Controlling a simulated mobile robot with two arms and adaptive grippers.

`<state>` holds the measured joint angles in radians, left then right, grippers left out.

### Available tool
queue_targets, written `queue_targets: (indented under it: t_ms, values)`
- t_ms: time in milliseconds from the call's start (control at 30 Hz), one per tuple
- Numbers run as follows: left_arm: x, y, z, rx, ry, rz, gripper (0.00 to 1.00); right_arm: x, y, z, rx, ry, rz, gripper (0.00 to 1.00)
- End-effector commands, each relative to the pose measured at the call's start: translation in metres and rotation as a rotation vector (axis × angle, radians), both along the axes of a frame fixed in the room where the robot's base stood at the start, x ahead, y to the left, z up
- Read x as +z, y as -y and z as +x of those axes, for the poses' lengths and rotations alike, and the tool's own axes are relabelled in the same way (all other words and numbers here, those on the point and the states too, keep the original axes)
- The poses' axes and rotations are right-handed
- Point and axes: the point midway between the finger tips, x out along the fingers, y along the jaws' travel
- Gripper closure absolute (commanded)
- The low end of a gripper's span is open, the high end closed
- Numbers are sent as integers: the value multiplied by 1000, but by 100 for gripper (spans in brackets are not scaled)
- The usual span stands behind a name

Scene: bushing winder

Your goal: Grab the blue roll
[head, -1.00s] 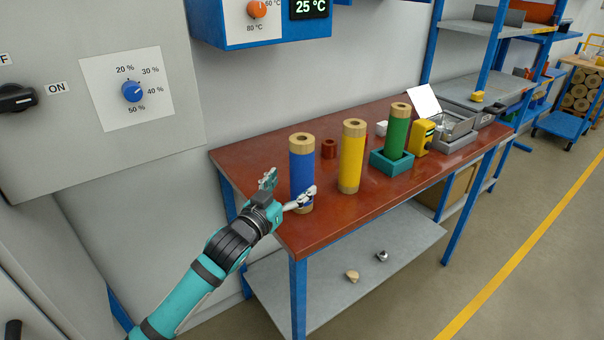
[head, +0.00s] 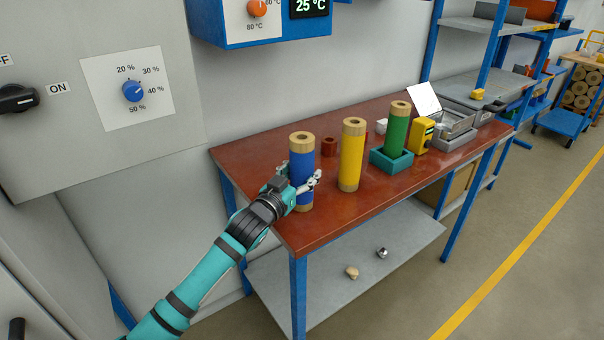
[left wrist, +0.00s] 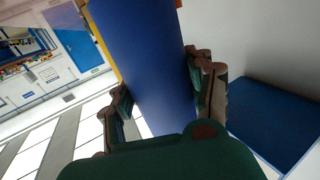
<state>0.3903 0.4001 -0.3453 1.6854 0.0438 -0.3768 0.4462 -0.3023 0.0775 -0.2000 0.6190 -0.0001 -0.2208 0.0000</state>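The blue roll (head: 301,164) stands upright near the left end of the red-brown table, with pale wooden ends. My left gripper (head: 302,181) is at its lower half, with one finger across the front right side; the other finger is largely hidden behind the roll. In the left wrist view the blue roll (left wrist: 145,65) fills the space between the two fingers (left wrist: 160,88). The pads lie along both its sides with no clear gap, so the gripper looks shut on it. The roll still stands on the table. My right gripper is not in view.
On the table (head: 260,212), a yellow roll (head: 350,160) stands close to the right. A green roll (head: 396,132) stands in a teal holder (head: 377,163) further right. The table's front left corner is clear.

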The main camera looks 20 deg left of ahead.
Motion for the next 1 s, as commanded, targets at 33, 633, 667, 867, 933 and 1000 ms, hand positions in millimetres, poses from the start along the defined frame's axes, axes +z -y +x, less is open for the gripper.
queue_targets:
  t_ms: [33,633,667,867,933,1000]
  values:
    - [0,0,0,0,0,0,60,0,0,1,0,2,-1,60]
    - [5,0,0,-1,5,0,95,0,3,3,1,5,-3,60]
    - [7,0,0,-1,5,0,95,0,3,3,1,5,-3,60]
    - [29,0,0,-1,8,0,95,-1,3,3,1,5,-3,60]
    - [39,0,0,-1,8,1,95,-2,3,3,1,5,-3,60]
    - [36,4,-14,-4,3,-2,95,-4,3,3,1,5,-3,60]
